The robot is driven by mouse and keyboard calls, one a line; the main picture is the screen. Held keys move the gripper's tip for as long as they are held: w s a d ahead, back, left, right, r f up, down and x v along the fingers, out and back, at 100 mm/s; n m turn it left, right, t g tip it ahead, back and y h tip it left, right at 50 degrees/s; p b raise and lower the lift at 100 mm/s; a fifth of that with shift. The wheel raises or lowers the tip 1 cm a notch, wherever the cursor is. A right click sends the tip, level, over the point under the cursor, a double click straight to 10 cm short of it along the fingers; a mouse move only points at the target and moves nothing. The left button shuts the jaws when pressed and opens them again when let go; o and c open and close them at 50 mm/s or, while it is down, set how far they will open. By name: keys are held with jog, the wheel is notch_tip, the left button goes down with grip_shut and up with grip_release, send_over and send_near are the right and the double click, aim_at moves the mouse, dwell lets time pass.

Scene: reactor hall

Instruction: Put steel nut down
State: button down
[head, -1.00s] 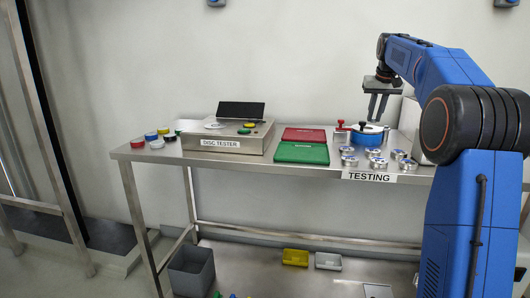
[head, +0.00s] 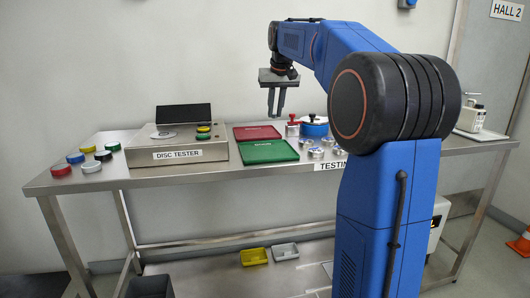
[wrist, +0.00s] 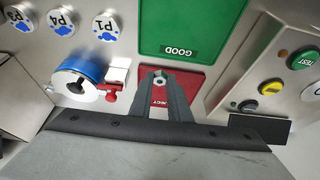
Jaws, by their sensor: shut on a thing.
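In the wrist view a small steel nut (wrist: 158,83) sits between the fingertips of my gripper (wrist: 159,76). My gripper is shut on it. In the head view my gripper (head: 275,112) hangs above the table, near the right end of the red tray (head: 257,132); the nut is too small to make out there. In the wrist view the red tray (wrist: 192,78) lies behind the fingers, its label partly covered. The green tray (head: 268,152), marked GOOD in the wrist view (wrist: 205,22), lies in front of the red one. Both look empty where visible.

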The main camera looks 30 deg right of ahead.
jog(key=shift+s+a, duration=0.15)
jog(key=shift+s, duration=0.3)
send_near(275, 146)
jog(key=shift+w+x, duration=0.2)
jog(key=shift+x, duration=2.75)
jog(key=c, duration=1.7)
grip_release()
jog(key=shift+o, duration=0.2)
jog(key=v, duration=1.2)
jog(key=shift+r, duration=0.15)
